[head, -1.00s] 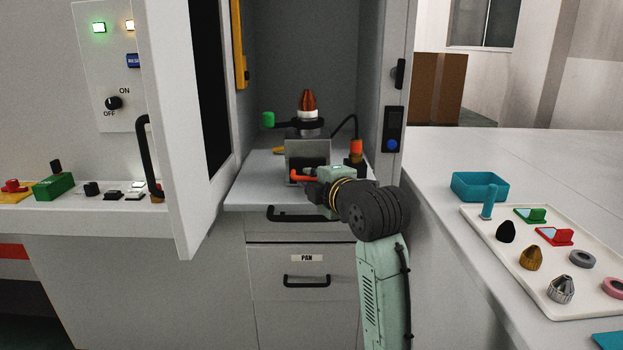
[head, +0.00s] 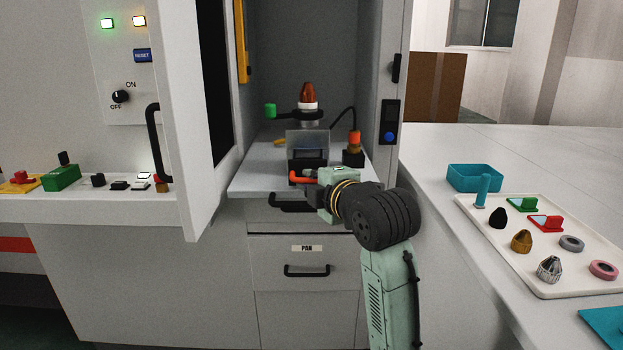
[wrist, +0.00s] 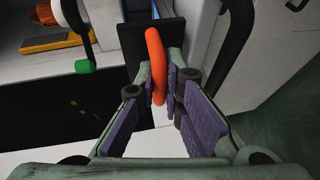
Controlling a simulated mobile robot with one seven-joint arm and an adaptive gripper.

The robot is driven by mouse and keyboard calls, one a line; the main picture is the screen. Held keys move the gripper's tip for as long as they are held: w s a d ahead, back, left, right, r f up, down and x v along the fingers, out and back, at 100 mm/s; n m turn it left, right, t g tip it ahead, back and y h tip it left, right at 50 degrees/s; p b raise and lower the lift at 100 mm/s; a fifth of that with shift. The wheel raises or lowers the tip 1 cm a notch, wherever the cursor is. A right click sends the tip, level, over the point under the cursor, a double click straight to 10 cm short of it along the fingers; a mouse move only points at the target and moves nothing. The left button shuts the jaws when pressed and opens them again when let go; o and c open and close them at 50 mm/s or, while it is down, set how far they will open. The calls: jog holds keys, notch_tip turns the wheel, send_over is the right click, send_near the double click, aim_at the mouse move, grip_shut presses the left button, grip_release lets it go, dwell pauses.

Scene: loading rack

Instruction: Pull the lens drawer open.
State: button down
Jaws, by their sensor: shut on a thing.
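The lens drawer has a black front (head: 306,160) in a grey metal block (head: 308,138) inside the open cabinet. An orange-red bar handle (head: 299,178) stands out from that front. My gripper (wrist: 163,85) is shut around this handle, with the purple pads on either side of it in the wrist view. The handle (wrist: 155,55) crosses between the fingers there, in front of the black drawer front (wrist: 133,42). How far the drawer is out is hard to tell. My gripper and wrist hide the right part of the handle in the head view.
The cabinet door (head: 188,110) stands open at left. An orange-capped post (head: 353,147) is close to the right of the block. A closed PAN drawer (head: 310,270) is below. The right counter holds a teal bin (head: 475,178) and a tray (head: 480,245) of parts.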

jog(key=shift+s, duration=0.95)
jog(key=shift+w, duration=0.1)
jog(key=c, duration=2)
grip_release()
jog(key=shift+o, duration=0.2)
jog(key=v, duration=1.2)
jog(key=shift+r, duration=0.1)
